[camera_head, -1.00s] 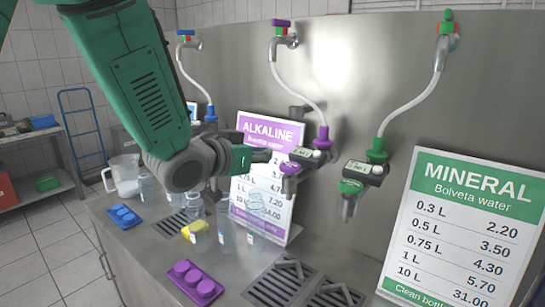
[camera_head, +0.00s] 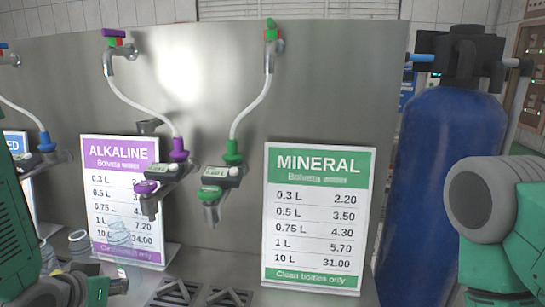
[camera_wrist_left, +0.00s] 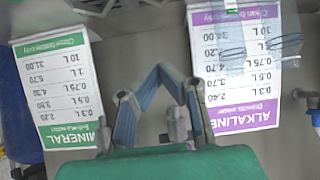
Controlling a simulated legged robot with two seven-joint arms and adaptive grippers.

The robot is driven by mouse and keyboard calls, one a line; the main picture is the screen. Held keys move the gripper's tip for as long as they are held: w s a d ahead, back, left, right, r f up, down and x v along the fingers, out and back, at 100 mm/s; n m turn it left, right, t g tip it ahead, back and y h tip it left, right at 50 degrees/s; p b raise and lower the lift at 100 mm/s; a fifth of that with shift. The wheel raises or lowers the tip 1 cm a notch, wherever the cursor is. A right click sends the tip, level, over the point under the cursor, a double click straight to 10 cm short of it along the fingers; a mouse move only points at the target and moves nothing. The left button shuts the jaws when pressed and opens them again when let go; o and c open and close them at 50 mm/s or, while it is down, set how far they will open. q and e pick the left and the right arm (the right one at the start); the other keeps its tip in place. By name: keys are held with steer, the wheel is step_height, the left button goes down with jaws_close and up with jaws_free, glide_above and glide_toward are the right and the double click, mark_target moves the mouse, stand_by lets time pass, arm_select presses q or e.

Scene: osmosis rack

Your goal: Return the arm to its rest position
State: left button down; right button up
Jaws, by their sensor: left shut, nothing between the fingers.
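My left arm is at the lower left edge of the head view, with its gripper (camera_head: 119,286) low in front of the alkaline sign (camera_head: 121,255). In the left wrist view the two fingertips (camera_wrist_left: 158,72) come together at a point, shut with nothing between them. My right arm shows as a grey joint and green links at the right edge of the head view. Its gripper is out of the picture.
The mineral sign (camera_head: 318,165) stands right of the green-marked tap (camera_head: 219,178). The purple-marked tap (camera_head: 160,172) is in front of the alkaline sign. Clear bottles (camera_head: 118,232) stand by that sign. A large blue tank (camera_head: 440,180) is at the right.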

arm_select(q)
steer(key=s+f+g, duration=0.5)
steer(key=s+f, duration=0.8)
steer(key=f, duration=0.3)
steer(key=s+d+f+g, duration=0.1)
steer(key=s+f+g, duration=0.25)
steer(key=s, duration=0.55)
steer(key=s+d+f+g, duration=0.15)
steer(key=s+f, duration=0.25)
steer(key=s, duration=0.5)
steer(key=w+f+b, duration=0.3)
steer(key=f+b, duration=0.8)
steer(key=b, duration=0.1)
steer(key=shift+w+d+f+t+y, duration=0.25)
steer(key=shift+f+t+y, duration=0.05)
steer(key=shift+f+y, duration=0.1)
